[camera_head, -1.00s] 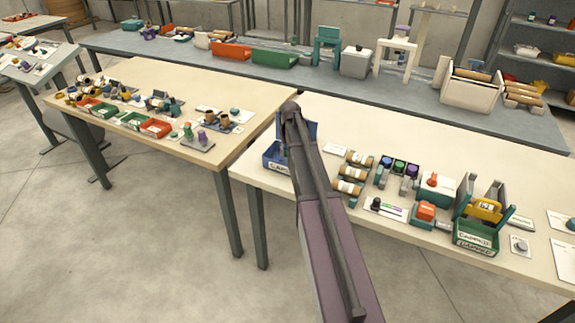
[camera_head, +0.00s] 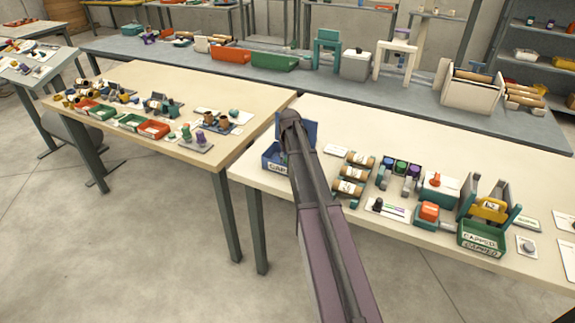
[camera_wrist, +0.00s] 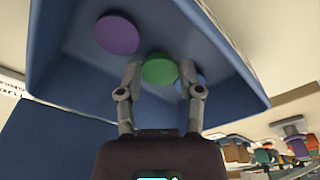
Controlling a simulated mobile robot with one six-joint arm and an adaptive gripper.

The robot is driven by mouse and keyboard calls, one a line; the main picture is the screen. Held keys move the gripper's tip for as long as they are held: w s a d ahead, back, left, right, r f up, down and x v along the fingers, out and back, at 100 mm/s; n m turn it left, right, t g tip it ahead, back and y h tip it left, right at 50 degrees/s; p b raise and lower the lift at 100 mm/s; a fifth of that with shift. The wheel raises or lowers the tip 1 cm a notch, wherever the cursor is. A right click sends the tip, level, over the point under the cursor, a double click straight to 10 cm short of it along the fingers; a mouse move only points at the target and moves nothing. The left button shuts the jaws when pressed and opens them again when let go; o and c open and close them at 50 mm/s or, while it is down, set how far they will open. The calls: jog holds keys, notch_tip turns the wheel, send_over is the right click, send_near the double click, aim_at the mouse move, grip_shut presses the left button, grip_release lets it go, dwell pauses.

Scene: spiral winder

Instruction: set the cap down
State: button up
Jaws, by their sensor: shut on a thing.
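In the wrist view my gripper (camera_wrist: 160,76) is shut on a green cap (camera_wrist: 159,69), a round disc held between the two fingertips. It is over the inside of a blue bin (camera_wrist: 60,85). A purple cap (camera_wrist: 117,34) lies in the bin, apart from the fingers. A blue round piece shows partly behind the right finger. Whether the green cap touches the bin floor I cannot tell. In the head view the blue bin (camera_head: 271,157) is at the left end of the near right table, and my arm hides the gripper and caps.
Right of the bin are several labelled rolls (camera_head: 352,173), a holder with coloured caps (camera_head: 400,167), a white box with a red knob (camera_head: 438,187) and a green CAPPED bin (camera_head: 481,240). The table's (camera_head: 400,125) back strip is clear.

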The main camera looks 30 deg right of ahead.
jog(key=shift+f, duration=0.4)
jog(key=shift+f, duration=0.1)
jog(key=o, duration=0.7)
jog(key=r+p, duration=0.4)
jog(key=s+r+p, duration=0.1)
jog(key=r+p, duration=0.2)
jog(key=r, duration=0.1)
jog(key=r+p, duration=0.4)
jog(key=shift+s+a+r+p, duration=0.1)
jog(key=shift+s+p, duration=0.1)
jog(key=shift+p, duration=0.15)
dwell(0.3)
dwell(0.7)
